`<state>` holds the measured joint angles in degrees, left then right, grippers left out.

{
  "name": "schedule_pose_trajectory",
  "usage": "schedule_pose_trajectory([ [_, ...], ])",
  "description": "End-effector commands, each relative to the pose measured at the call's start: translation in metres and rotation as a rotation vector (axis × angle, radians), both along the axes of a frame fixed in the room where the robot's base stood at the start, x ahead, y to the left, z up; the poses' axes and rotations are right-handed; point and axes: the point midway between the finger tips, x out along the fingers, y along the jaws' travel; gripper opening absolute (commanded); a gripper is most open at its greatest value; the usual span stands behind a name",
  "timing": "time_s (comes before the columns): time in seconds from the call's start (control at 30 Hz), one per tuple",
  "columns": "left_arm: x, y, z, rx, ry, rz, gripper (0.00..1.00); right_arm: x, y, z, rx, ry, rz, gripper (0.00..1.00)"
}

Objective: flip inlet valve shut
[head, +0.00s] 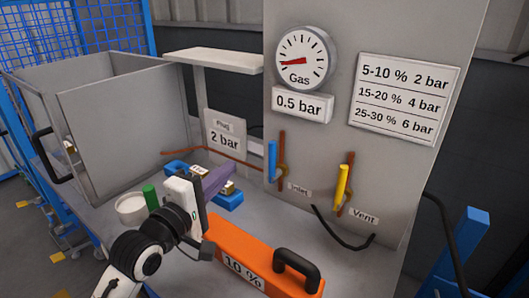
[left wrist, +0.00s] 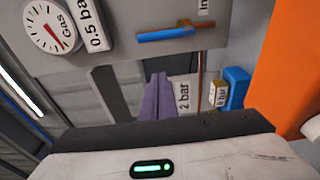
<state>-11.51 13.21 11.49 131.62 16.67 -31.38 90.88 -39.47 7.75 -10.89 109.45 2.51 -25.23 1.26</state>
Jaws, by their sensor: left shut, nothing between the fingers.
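The inlet valve's blue handle (head: 272,161) is on the grey panel, left of the "Inlet" label (head: 299,189). It stands upright, along its brown pipe (head: 282,150). In the left wrist view the blue handle (left wrist: 165,35) appears lying sideways, with the pipe running on from one end. My left gripper (head: 226,174) has purple fingers, shut and empty, left of and a little below the handle, apart from it. The fingers also show in the left wrist view (left wrist: 158,92). My right gripper is not in view.
A yellow vent handle (head: 343,185) stands upright to the right. The gas gauge (head: 303,58) is above a "0.5 bar" sign (head: 302,104). An orange "10 %" block (head: 250,262) with a black handle lies below. Blue blocks (head: 230,201) and a white cup (head: 131,208) are near my gripper.

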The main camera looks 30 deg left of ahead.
Motion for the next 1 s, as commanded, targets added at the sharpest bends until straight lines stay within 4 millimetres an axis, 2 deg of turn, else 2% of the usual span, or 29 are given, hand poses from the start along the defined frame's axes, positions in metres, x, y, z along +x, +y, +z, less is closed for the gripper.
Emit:
schedule_pose_trajectory([
  [0.17, 0.002, 0.000, 0.000, 0.000, 0.000, 0.000, 0.00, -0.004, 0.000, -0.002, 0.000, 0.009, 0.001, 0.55],
  [0.27, 0.010, 0.000, 0.001, 0.000, -0.002, 0.000, 0.00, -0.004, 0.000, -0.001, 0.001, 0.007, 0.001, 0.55],
  [0.37, 0.025, 0.000, 0.002, 0.000, -0.002, -0.001, 0.00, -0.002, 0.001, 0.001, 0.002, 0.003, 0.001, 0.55],
  [0.73, 0.103, 0.001, 0.002, 0.003, -0.001, 0.001, 0.00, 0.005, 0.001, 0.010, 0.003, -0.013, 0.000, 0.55],
  [0.83, 0.095, -0.018, 0.001, -0.003, 0.001, -0.003, 0.00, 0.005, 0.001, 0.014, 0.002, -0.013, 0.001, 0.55],
  [1.0, 0.089, -0.033, 0.000, -0.001, 0.000, -0.001, 0.00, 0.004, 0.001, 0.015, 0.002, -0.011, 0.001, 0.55],
])
